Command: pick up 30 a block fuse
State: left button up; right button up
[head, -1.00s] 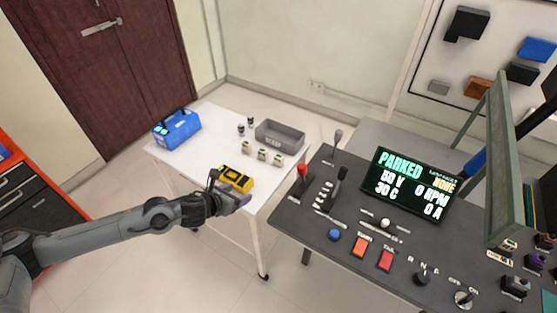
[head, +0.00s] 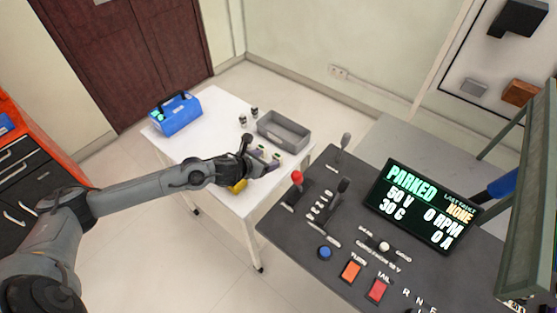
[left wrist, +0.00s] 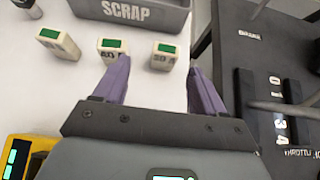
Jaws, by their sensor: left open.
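Three cream fuse blocks with green tops stand in a row in the left wrist view: a left one (left wrist: 58,43), a middle one (left wrist: 113,48) and a right one (left wrist: 162,55). The right block's label looks like 30 A, but the small print is hard to read. My left gripper (left wrist: 157,72) is open, with purple fingers. The right block stands between the fingertips' lines, just beyond them; the left fingertip overlaps the middle block. In the head view my left gripper (head: 264,165) is over the table and largely hides the blocks. My right gripper is not in view.
A grey SCRAP bin (head: 284,132) stands behind the blocks on the white table (head: 222,113). A yellow meter (head: 238,186) lies under my left arm. A blue case (head: 176,113) and two small dark cylinders are farther back. The dark control console (head: 300,225) borders the right.

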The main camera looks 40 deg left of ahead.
aim_at(276, 157)
pick_arm(q)
jog(key=shift+x, duration=0.95)
jog(key=w, duration=0.1)
jog(key=w+f, duration=0.1)
jog(key=w+d+b, duration=0.1)
jog(key=shift+w+f, duration=0.1)
jog(key=shift+f, duration=0.15)
jog(key=shift+w+a+f, duration=0.1)
jog(key=shift+w+f, duration=0.25)
jog(key=shift+w, duration=0.25)
jog(key=c, duration=1.1)
